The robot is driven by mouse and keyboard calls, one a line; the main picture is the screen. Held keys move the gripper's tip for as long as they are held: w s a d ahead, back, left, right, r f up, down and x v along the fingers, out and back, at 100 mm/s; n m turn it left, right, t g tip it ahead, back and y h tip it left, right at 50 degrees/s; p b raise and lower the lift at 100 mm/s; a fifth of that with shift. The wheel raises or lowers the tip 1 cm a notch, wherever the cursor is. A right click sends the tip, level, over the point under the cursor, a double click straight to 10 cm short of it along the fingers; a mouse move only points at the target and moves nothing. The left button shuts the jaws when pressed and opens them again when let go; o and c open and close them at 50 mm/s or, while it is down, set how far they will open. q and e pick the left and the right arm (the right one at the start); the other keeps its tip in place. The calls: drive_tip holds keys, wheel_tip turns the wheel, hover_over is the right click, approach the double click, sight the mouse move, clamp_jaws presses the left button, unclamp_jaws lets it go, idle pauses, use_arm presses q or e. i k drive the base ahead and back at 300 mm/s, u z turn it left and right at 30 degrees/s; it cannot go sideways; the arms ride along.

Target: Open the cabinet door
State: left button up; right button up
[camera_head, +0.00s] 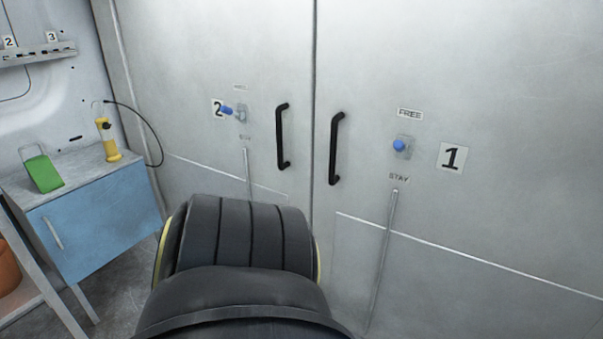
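A tall grey metal cabinet fills most of the head view. Its left door (190,60) and right door (500,70) meet at a vertical seam and look closed. The left door has a black handle (282,137), and the right door has a black handle (335,149). A latch with a blue knob (227,110) sits beside the label "2" on the left door. Another blue knob (399,145) sits between the labels "FREE" and "STAY" on the right door, next to the label "1". A dark, rounded part of mine covers the lower middle. Neither gripper is in view.
A blue cabinet with a grey top (95,225) stands at the left, near the left door. A green object (43,174) and a yellow device (108,139) with a black cable stand on it. A wall rack (35,54) is at the upper left.

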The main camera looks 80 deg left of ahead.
sight(84, 229)
drive_tip(key=u, duration=0.1)
drive_tip(key=k, duration=0.85)
drive_tip(key=u, duration=4.2)
drive_tip(key=i, duration=0.9)
drive_tip(key=u, duration=0.5)
